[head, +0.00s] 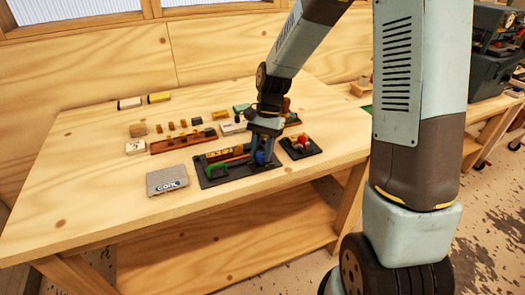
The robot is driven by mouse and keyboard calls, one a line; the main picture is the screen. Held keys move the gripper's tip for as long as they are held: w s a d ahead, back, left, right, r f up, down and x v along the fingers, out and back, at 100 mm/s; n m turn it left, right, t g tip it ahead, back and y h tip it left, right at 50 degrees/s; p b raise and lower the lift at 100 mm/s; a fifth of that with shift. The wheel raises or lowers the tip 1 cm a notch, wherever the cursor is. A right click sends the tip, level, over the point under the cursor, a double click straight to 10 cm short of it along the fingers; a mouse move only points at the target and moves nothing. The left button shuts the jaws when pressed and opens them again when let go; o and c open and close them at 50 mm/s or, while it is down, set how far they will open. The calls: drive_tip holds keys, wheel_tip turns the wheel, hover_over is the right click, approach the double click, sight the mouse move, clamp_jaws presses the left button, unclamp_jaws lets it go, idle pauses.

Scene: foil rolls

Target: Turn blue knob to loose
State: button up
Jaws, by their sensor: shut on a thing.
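The blue knob (260,157) sits on the right part of a dark board (237,179) near the table's front edge. My gripper (263,150) points down over the board and is shut on the blue knob, hiding part of it. The board also bears a green piece (218,169), an orange-brown bar and a yellow strip with dark marks. The knob's setting and any label for loose are too small to read.
A small dark board with red parts (300,143) stands close to the right of my gripper. A grey box (167,181) lies to the left. Behind are a brown rack (183,141) and several small blocks. The table's left side (85,190) is clear.

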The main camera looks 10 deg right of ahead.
drive_tip(key=n+h, duration=0.1)
drive_tip(key=n, duration=0.3)
drive_tip(key=shift+w+a+n+h, duration=0.15)
drive_tip(key=shift+a+n+h, duration=0.05)
drive_tip(key=shift+n+h, duration=0.2)
drive_tip(key=n+h, duration=0.1)
drive_tip(key=n, duration=0.3)
drive_tip(key=shift+a+n+h, duration=0.1)
drive_tip(key=shift+n+h, duration=0.2)
drive_tip(key=shift+h, duration=0.1)
drive_tip(key=n, duration=0.2)
drive_tip(key=n+h, duration=0.1)
drive_tip(key=n, duration=0.1)
drive_tip(key=shift+a+t+h, duration=0.1)
drive_tip(key=shift+t+h, duration=0.2)
drive_tip(key=shift+n+t+h, duration=0.5)
drive_tip(key=shift+n+t, duration=0.1)
drive_tip(key=shift+n, duration=1.9)
drive_tip(key=o, duration=1)
drive_tip(key=shift+s, duration=0.2)
drive_tip(key=v, duration=1.3)
drive_tip(key=shift+a+r, duration=0.25)
drive_tip(key=shift+r, duration=0.05)
